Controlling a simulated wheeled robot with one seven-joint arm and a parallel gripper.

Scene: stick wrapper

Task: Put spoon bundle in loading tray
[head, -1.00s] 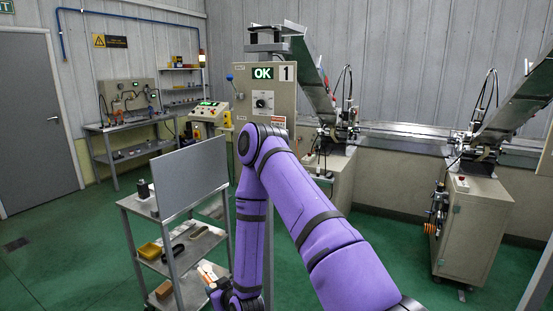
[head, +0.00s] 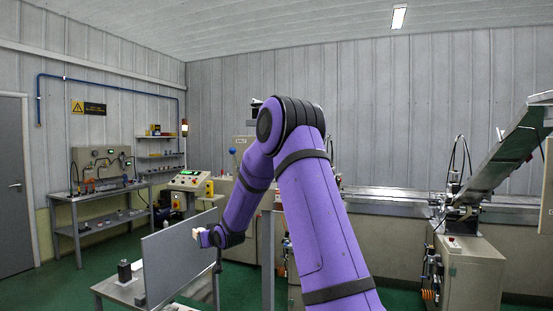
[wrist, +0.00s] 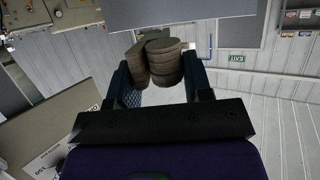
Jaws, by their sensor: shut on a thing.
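In the wrist view, a brown spoon bundle (wrist: 164,62), seen end-on as stacked rounded ends, sits between the two dark fingers of my gripper (wrist: 162,80). The fingers are shut on it from both sides. In the head view, my gripper (head: 204,237) is small, level with the upper part of a grey upright panel, with a pale tip of the bundle (head: 196,233) showing at its end. The rest of the bundle is hidden there. I cannot tell which surface is the loading tray; a slanted metal chute (head: 508,150) rises above the machine at the right.
The grey panel (head: 178,256) stands on a metal cart (head: 112,289) with a small dark object (head: 124,272) on it, close to my gripper. A beige machine (head: 470,275) stands at the right. A workbench (head: 98,196) is at the back left.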

